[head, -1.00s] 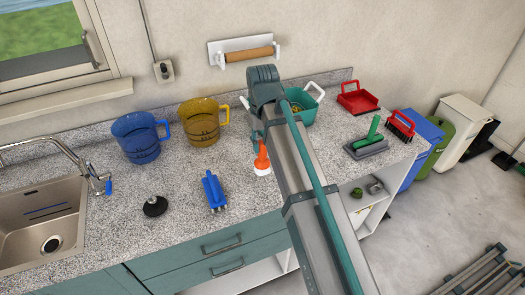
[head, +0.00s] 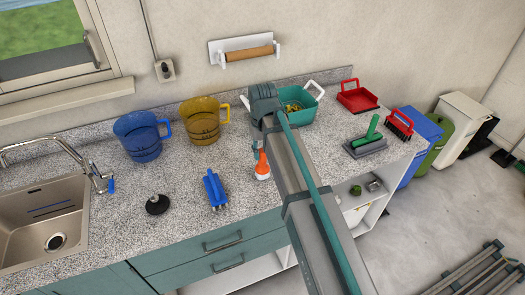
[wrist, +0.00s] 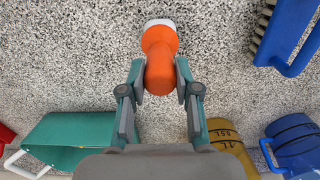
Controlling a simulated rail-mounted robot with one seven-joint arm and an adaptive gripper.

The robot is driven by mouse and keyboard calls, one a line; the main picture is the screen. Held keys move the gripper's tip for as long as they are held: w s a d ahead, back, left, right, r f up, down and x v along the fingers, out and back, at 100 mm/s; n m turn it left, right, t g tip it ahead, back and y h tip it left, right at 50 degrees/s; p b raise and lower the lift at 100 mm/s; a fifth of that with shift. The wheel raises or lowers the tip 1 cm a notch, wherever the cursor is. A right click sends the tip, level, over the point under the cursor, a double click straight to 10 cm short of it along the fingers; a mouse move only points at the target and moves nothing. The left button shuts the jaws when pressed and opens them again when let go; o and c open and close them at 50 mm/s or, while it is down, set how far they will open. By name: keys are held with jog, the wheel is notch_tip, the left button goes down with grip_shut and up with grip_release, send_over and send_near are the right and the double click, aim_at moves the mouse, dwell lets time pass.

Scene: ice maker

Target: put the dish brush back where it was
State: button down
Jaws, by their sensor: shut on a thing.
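The dish brush (head: 262,163) is orange with a white end, which points down toward the speckled counter. In the wrist view the orange brush (wrist: 159,62) sits between the fingertips, its white end away from the palm. My gripper (wrist: 159,78) is shut on its orange part. In the head view my gripper (head: 259,148) is partly hidden behind my arm. I cannot tell whether the white end touches the counter.
A blue brush (head: 215,189) and a black round piece (head: 157,204) lie to the left. Yellow (head: 203,120) and blue (head: 141,136) jugs stand behind. A teal tub (head: 299,112) is behind right. A green-handled scrubber (head: 367,143) lies right. Bare counter surrounds the brush.

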jog(key=shift+f, duration=0.2)
jog(key=c, duration=0.8)
grip_release()
jog(key=shift+r, duration=0.15)
notch_tip(320, 180, up, 12)
jog(key=b, duration=0.2)
jog(key=shift+r+b, duration=0.1)
jog(key=shift+b, duration=0.3)
